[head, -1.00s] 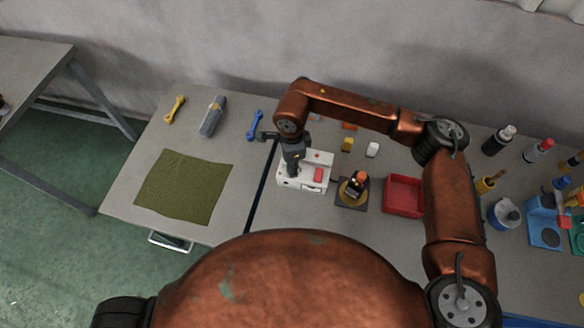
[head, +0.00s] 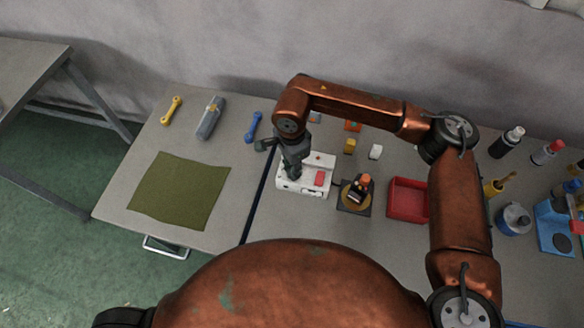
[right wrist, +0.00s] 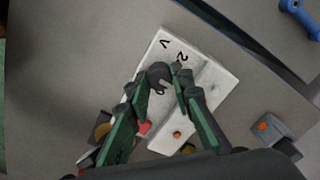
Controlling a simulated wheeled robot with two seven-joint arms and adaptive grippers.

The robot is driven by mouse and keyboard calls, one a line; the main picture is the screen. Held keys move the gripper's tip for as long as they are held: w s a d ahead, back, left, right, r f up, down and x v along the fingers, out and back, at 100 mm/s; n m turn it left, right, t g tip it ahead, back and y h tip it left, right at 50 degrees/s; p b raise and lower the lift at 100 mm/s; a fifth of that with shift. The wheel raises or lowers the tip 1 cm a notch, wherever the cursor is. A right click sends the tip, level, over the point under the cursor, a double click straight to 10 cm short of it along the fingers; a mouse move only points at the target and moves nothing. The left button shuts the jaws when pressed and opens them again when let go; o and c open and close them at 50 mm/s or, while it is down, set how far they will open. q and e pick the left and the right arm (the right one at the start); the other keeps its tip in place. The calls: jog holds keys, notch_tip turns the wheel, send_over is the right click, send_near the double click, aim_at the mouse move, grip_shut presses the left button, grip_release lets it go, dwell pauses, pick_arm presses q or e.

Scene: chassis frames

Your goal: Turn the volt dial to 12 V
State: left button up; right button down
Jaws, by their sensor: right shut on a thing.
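The white box (head: 308,190) with the volt dial stands on the bench and has a red part (head: 320,178) on its right side. In the right wrist view its white top (right wrist: 205,90) carries black markings, including a V and a 2, partly covered by my fingers. The dark round dial (right wrist: 158,74) sits between my fingertips. My right gripper (head: 293,176) points down onto the left part of the box. In the right wrist view the gripper (right wrist: 160,82) is shut on the dial. The dial's pointer and exact setting cannot be made out. My left gripper is not in view.
Right of the box are a dark stand with an orange-topped item (head: 356,192) and a red tray (head: 408,202). Behind are small yellow (head: 349,146) and white (head: 376,152) blocks. A blue wrench (head: 254,126) and green cloth (head: 180,190) lie left.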

jog(key=c, duration=1.7)
grip_release()
jog(key=shift+r, duration=0.1)
notch_tip(320, 180, up, 12)
jog(key=shift+f, duration=0.1)
